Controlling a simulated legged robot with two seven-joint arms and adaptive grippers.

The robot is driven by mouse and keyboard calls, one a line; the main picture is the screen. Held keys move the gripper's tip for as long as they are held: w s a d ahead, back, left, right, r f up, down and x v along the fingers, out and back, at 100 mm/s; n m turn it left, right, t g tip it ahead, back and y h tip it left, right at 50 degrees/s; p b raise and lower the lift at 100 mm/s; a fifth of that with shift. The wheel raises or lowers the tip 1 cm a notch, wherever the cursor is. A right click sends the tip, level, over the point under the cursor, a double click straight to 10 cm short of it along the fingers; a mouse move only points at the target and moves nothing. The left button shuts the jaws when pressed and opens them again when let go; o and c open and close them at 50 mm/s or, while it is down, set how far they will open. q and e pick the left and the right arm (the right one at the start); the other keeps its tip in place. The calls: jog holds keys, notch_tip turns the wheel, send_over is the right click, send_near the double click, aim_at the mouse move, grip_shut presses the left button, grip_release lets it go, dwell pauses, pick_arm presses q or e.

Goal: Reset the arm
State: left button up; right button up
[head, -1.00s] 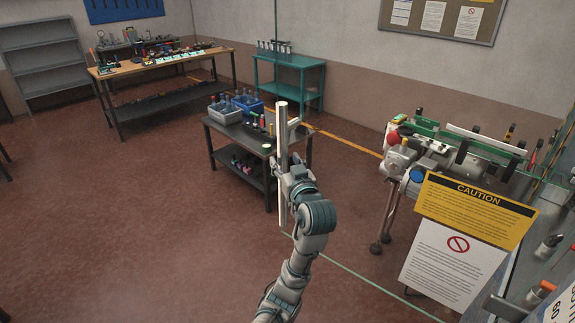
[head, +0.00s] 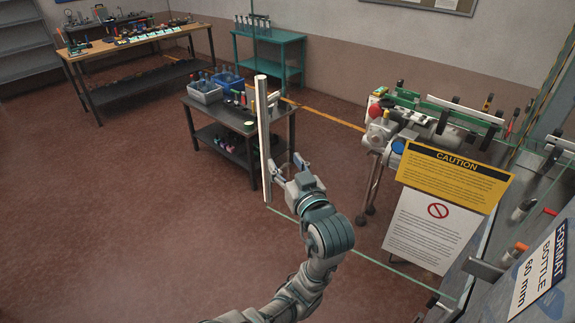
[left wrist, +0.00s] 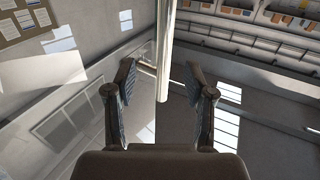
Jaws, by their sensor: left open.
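My left gripper (head: 285,164) is open in the head view, just right of a long white upright bar (head: 263,135). The bar looks like a handle on a clear panel with thin green edges (head: 345,256). In the left wrist view, the open fingers (left wrist: 158,72) stand apart with nothing gripped. The white bar (left wrist: 164,50) shows between and beyond them, its end hanging in the gap. A small pale bracket joins it on the left. Whether the fingers touch the bar cannot be told. My right gripper is not in view.
A machine with a yellow caution sign (head: 454,175) stands at the right. A dark cart (head: 235,122) with bins is behind the bar. A teal table (head: 270,40) and a wooden-topped bench (head: 120,44) stand at the back. The floor at left is clear.

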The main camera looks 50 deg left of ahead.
pick_arm(q)
jog(key=w+d+f+m+t+h, duration=0.2)
jog(key=w+f+m, duration=0.2)
jog(key=f, duration=0.3)
jog(key=w+d+f+m+t+h, duration=0.2)
jog(key=w+f+m+h, duration=0.15)
jog(key=f, duration=0.45)
jog(key=s+d+f+m+h, duration=0.1)
jog(key=d+f+m+h, duration=0.2)
jog(key=f, duration=0.7)
jog(key=s+d+f+m+h, duration=0.2)
jog(key=d+f+m, duration=0.1)
jog(key=f, duration=0.7)
jog(key=s+d+f+m+g+h, duration=0.1)
jog(key=s+d+f+g+h, duration=0.25)
jog(key=s+d+f, duration=0.45)
jog(key=s+d+f+m+g+h, duration=0.2)
jog(key=s+d+f+g+h, duration=0.15)
jog(key=s+f, duration=0.75)
notch_tip(320, 180, down, 25)
jog(key=s, duration=0.1)
jog(key=s+a+f+g, duration=0.1)
jog(key=s+a+f, duration=0.1)
jog(key=s+f, duration=1.3)
jog(key=shift+s+a+f+g, duration=0.15)
jog(key=shift+s+a+g, duration=0.15)
jog(key=shift+s+a, duration=0.1)
